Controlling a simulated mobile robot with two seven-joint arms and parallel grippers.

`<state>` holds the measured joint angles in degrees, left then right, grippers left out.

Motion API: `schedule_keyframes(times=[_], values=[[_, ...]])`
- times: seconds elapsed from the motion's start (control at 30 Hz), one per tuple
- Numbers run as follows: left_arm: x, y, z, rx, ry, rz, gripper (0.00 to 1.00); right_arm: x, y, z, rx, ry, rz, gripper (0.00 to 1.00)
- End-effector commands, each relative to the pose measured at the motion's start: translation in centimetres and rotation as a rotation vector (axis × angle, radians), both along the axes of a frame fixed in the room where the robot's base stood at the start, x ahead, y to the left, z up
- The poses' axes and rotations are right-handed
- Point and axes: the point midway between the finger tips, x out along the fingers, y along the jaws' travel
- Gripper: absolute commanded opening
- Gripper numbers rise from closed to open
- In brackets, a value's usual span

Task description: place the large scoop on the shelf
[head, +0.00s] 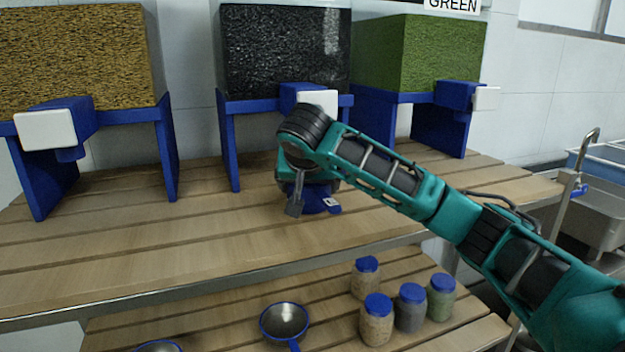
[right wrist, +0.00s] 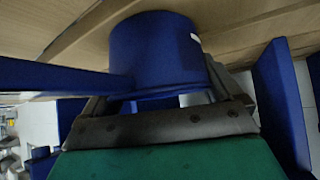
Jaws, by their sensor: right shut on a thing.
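The large scoop, a blue cup with a pale label (head: 320,200), is at the middle of the wooden upper shelf, partly hidden behind my right gripper (head: 297,205). In the right wrist view the round blue cup (right wrist: 155,55) fills the space between the fingers of my right gripper (right wrist: 165,100), and a blue bar runs off to the left. My right gripper is shut on the scoop. I cannot tell whether the scoop touches the boards. The upper shelf (head: 130,250) spans the head view. My left gripper is not in view.
Blue-legged hoppers with yellow (head: 75,55), black (head: 285,50) and green (head: 425,55) contents stand behind. The lower shelf (head: 230,320) holds a metal bowl-shaped scoop with blue rim (head: 284,322) and several blue-lidded jars (head: 377,320). The upper shelf's left front is clear.

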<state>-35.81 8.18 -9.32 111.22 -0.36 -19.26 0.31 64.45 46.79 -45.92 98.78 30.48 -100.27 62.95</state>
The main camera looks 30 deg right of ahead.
Motion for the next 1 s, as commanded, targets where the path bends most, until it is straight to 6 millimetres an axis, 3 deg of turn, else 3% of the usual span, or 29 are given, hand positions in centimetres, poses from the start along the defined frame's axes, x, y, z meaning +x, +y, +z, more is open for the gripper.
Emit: schedule_keyframes(times=[0.43,0.47,0.5,0.83,1.0], values=[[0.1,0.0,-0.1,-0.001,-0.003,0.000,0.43,-0.2,0.4,-0.3,0.001,0.001,-0.001,0.55],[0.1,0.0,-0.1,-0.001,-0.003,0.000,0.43,-0.2,0.4,-0.2,0.001,0.001,-0.001,0.95],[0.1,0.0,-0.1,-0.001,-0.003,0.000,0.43,-0.2,0.4,-0.2,0.001,0.001,-0.001,0.99],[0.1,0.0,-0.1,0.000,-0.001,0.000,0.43,-0.3,0.5,0.2,0.001,-0.002,-0.001,1.00],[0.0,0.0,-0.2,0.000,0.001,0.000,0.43,-1.7,1.6,2.0,0.002,-0.004,0.003,1.00]])
